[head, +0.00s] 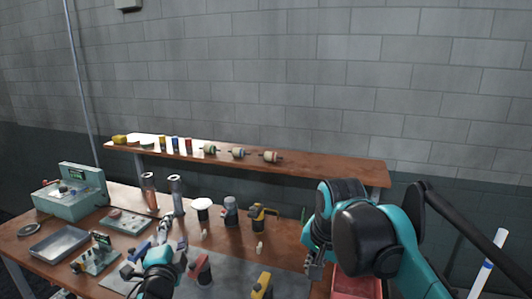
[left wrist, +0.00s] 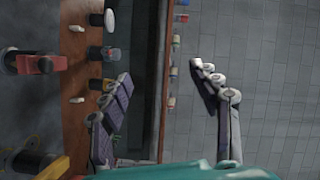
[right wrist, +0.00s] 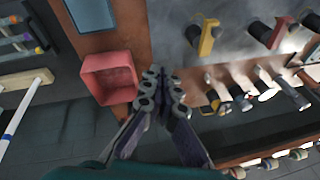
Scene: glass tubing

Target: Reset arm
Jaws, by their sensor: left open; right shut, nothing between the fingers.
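My left gripper (head: 164,236) reaches over the front of the workbench in the head view. In the left wrist view its fingers (left wrist: 163,72) are spread wide with nothing between them. My right arm is folded at the right of the head view, with its gripper (head: 314,266) hanging low beside the bench's right part. In the right wrist view the right fingers (right wrist: 161,82) are together and hold nothing. The workbench (head: 230,247) carries tools and trays. Neither gripper holds an object.
A red bin (right wrist: 108,80) lies close to the right gripper. Red (head: 199,268) and yellow (head: 262,286) tools stand near the left arm. A shelf (head: 330,167) runs along the wall.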

